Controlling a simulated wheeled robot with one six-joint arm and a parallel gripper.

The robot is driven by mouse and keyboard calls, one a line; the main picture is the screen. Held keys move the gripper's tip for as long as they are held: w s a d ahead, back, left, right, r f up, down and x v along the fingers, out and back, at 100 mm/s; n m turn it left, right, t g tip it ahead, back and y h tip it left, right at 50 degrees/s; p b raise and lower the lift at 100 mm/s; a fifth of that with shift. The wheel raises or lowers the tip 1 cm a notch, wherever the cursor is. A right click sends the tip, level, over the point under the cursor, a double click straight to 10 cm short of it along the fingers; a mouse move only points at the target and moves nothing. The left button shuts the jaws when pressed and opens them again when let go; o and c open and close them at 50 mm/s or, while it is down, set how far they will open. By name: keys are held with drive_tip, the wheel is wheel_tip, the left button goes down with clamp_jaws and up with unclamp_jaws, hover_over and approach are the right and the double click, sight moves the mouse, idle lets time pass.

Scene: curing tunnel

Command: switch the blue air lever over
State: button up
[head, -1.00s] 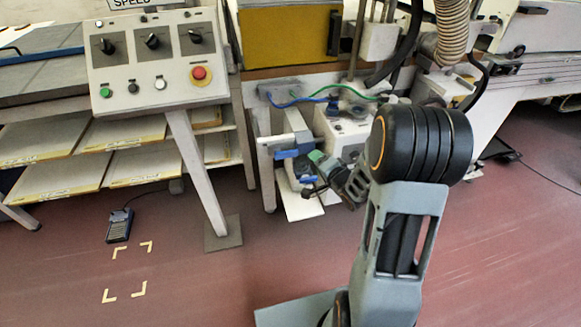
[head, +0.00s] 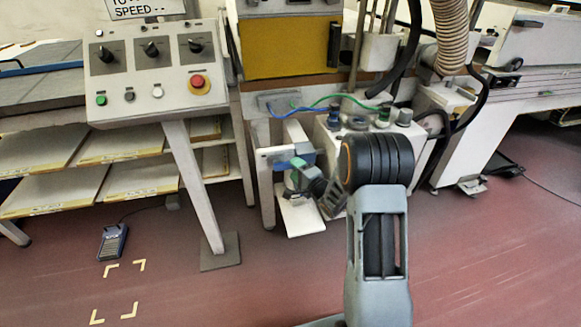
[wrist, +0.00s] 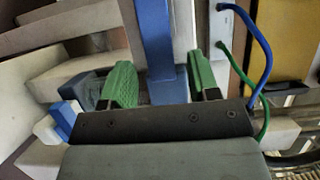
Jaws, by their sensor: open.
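The blue air lever (wrist: 156,35) runs as a thick blue bar down the wrist view, between the two green fingertips. My gripper (wrist: 160,82) is open around it, with one finger on each side. The fingers look close to the bar; I cannot tell if either touches. In the head view the lever (head: 307,157) shows as a small blue piece beside the grey-white unit under the yellow panel. My gripper (head: 298,164) is right at it there, and my wrist hides part of the lever.
A control panel (head: 153,66) with knobs and a red button (head: 198,83) stands to the left. Blue hose (head: 292,109) and green hose (head: 340,97) run above the lever. A white box with several knobs (head: 378,121) stands behind my arm. A foot pedal (head: 113,242) lies on open floor.

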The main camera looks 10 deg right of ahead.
sight(291, 168)
drive_tip(key=shift+x, duration=1.55)
clamp_jaws()
